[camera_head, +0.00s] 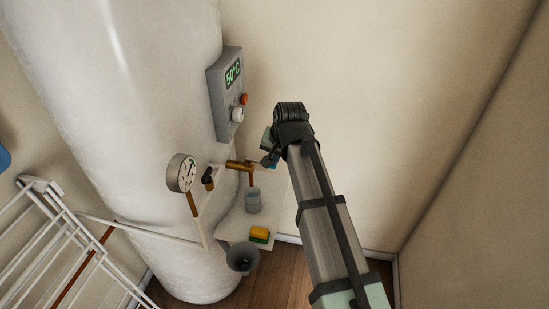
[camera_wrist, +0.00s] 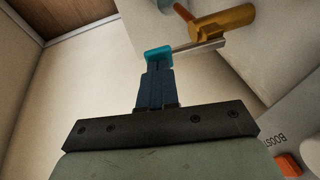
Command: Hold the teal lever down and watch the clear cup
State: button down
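The teal lever (camera_wrist: 158,54) is a teal grip on a thin metal rod that runs to a brass valve (camera_wrist: 222,20). In the head view the brass valve (camera_head: 239,165) sits on the tank's side with a copper spout below it. The clear cup (camera_head: 253,200) stands upright under the spout on a small white shelf; its fill level is too small to tell. My gripper (camera_wrist: 155,70) has its dark fingers together, with their tips at the teal grip and seemingly touching it. In the head view my gripper (camera_head: 268,152) is beside the valve, and my wrist partly hides the lever.
A grey funnel (camera_head: 241,258) is below. A round gauge (camera_head: 183,172) and a control box (camera_head: 228,95) reading 50°C are on the white tank. A white rack (camera_head: 60,245) stands left.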

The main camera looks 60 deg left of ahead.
jog(key=shift+r, duration=0.6)
jog(key=a+v, duration=0.1)
jog(key=v, duration=1.1)
jog(key=shift+s+a+r, duration=0.3)
jog(key=shift+s+r, duration=0.05)
jog(key=shift+r, duration=0.25)
